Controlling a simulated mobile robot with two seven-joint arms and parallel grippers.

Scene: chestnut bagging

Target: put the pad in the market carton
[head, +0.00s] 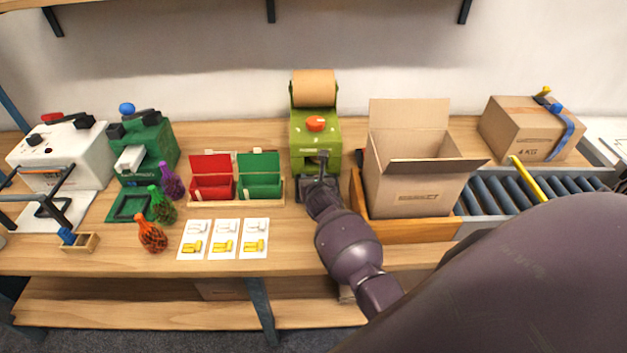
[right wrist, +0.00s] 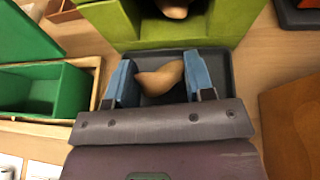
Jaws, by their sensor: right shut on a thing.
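The pad is a crumpled tan paper piece (right wrist: 160,78), between the blue fingers of my right gripper (right wrist: 162,82) in the right wrist view. My right gripper is shut on it, over a dark tray (right wrist: 186,113) at the front of the green paper machine (head: 316,147). In the head view my right gripper (head: 318,172) hides the pad. The open brown carton (head: 415,190), taken as the market carton, stands upright in a wooden frame (head: 415,232) to the right of the gripper. Its flaps are up or folded out; its print is too small to read and its floor is hidden. My left gripper is not seen.
A closed carton (head: 528,128) sits by the roller conveyor (head: 492,196) at the right. Red (head: 212,178) and green bins (head: 259,176) stand left of the machine. My arm covers the lower right.

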